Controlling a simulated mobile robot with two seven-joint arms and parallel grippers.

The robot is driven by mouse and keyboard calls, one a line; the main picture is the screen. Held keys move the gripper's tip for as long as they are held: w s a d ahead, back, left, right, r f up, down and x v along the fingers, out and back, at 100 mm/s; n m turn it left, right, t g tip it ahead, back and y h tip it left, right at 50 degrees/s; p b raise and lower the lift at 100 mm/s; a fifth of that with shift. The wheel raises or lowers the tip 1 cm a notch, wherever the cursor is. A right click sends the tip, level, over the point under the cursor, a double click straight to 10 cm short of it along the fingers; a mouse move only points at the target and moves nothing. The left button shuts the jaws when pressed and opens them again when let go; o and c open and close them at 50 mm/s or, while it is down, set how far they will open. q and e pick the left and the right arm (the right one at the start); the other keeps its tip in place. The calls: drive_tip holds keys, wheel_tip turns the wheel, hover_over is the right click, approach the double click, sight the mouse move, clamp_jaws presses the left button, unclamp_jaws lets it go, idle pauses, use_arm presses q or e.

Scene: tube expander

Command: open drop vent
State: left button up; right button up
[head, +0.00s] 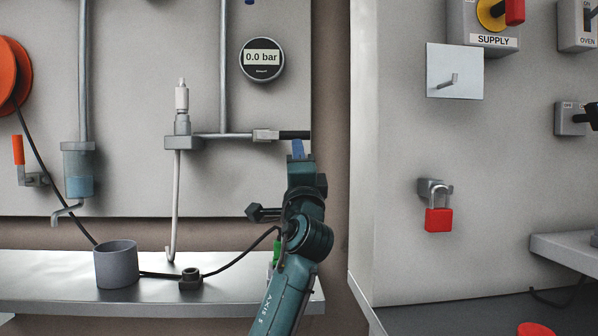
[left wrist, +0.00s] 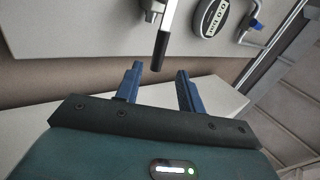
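A lever with a black grip (head: 296,135) and a silver root (head: 265,135) sits at the right end of the horizontal pipe, lying level; no label marks it as the drop vent. My left gripper (head: 298,150) is just below the black grip in the head view. In the left wrist view its blue fingers (left wrist: 159,75) are apart, with the end of the black grip (left wrist: 161,50) at the gap between the tips. I cannot tell whether they touch. A white hose (head: 175,205) hangs from the pipe's left block. My right gripper is not in view.
A gauge (head: 262,58) reads 0.0 bar. A grey cup (head: 116,265) stands on the shelf (head: 50,275). A red padlock (head: 438,219) hangs on the right panel.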

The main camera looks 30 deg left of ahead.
use_arm(q)
drive_tip(key=shift+v, duration=1.8)
